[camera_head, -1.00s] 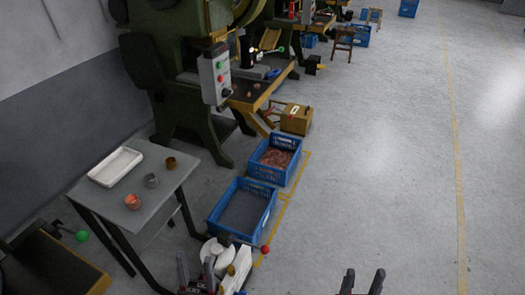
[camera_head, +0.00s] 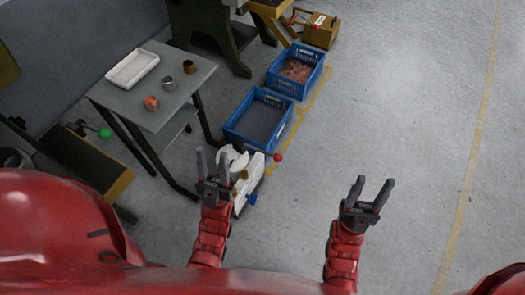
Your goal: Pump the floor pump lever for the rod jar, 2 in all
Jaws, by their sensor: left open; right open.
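My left gripper (camera_head: 212,165) is open and empty, in front of a white machine (camera_head: 247,180) on the floor and partly covering it. A lever with a red ball knob (camera_head: 278,157) sticks out at the machine's right. My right gripper (camera_head: 372,190) is open and empty over bare floor, right of the machine. A yellow-brown box (camera_head: 320,32) with a red handle-like part stands on the floor at the top. I cannot tell which of these is the pump. Small cups, one copper-coloured (camera_head: 151,103), one grey (camera_head: 167,82) and one brown (camera_head: 187,66), stand on a grey table; I cannot make out a rod jar.
The grey table (camera_head: 130,98) at the left also bears a white tray (camera_head: 132,70). Two blue crates stand on the floor, one nearer (camera_head: 232,133) and one farther (camera_head: 273,87). A green-knobbed lever (camera_head: 105,133) is at the left. The floor at the right is clear.

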